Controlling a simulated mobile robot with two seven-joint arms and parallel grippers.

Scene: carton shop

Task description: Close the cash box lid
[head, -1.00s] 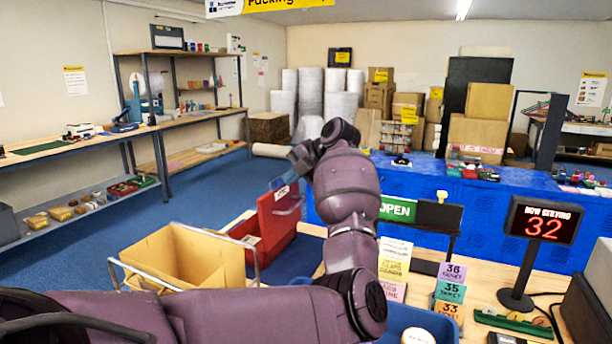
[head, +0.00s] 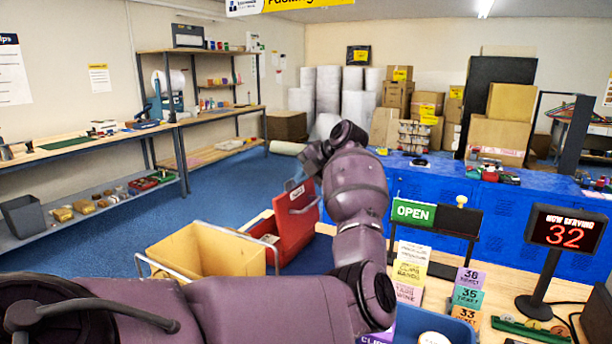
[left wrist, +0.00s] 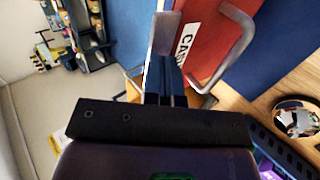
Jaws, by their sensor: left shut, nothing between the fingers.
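The red cash box stands on the counter left of my left forearm in the head view. Its lid (head: 296,216) is up, with a white label near the top; the box body (head: 264,233) shows partly behind the yellow bin. In the left wrist view the red lid (left wrist: 205,40) fills the upper middle, with its label and a grey handle (left wrist: 240,30). My left gripper (head: 300,176) is at the lid's upper edge. In the left wrist view its fingers (left wrist: 165,35) are shut and empty beside the lid; I cannot tell whether they touch it. My right gripper is out of view.
A yellow bin (head: 205,255) with a wire handle stands left of the cash box. Right of my arm are card stands (head: 410,270), an OPEN sign (head: 413,212), a blue tray (head: 440,322) and a number display (head: 566,230). Blue floor lies beyond.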

